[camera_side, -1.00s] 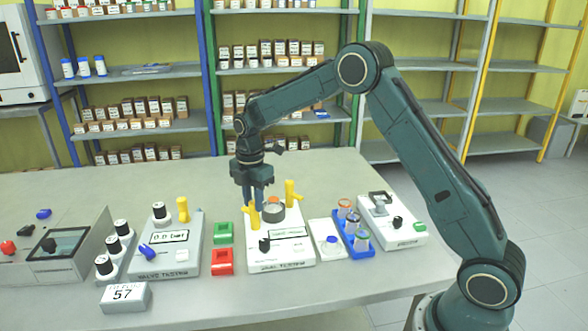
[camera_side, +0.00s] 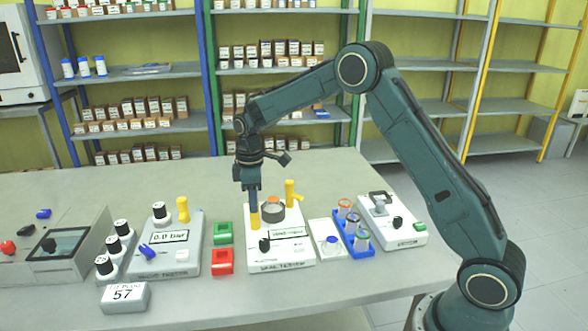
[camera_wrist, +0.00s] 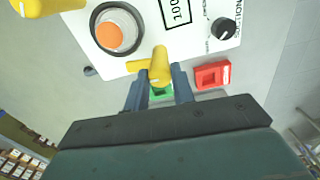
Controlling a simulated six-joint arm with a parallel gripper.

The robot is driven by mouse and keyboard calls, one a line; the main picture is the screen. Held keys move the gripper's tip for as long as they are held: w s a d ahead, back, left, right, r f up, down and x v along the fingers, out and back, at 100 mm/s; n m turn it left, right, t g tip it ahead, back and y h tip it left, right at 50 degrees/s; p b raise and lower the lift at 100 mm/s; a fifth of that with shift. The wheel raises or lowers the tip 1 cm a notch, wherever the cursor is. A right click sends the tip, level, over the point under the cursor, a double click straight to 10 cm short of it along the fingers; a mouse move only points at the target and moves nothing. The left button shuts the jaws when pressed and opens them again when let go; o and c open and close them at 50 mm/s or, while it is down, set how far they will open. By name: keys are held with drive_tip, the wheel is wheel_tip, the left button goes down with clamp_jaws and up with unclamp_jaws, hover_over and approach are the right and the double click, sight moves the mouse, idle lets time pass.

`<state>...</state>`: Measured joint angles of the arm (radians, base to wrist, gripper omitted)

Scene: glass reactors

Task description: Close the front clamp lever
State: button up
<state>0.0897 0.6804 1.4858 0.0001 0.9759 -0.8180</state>
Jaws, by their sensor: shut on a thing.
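The seal tester (camera_side: 283,257) is a white box with a round chamber (camera_side: 272,208) in its top, which shows an orange disc (camera_wrist: 109,35) in the wrist view. Its front clamp lever (camera_side: 254,217) is yellow and stands at the left of the chamber; it also shows in the wrist view (camera_wrist: 159,66). The other yellow lever (camera_side: 291,193) stands at the chamber's right and rear. My gripper (camera_side: 253,196) points down over the front lever and is shut on it. In the wrist view the fingers (camera_wrist: 161,88) flank the lever, hiding part of it.
Green (camera_side: 223,232) and red (camera_side: 222,261) blocks lie just left of the tester. Further left is the valve tester (camera_side: 158,262). At the right are a white pad (camera_side: 323,253), a blue vial rack (camera_side: 352,237) and another device (camera_side: 405,232). The table behind is clear.

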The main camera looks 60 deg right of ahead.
drive_tip(key=m, duration=0.4)
drive_tip(key=shift+m, duration=0.3)
drive_tip(key=m, duration=0.3)
drive_tip(key=shift+m, duration=0.3)
drive_tip(key=o, duration=1)
wheel_tip(320, 180, up, 14)
idle(0.3)
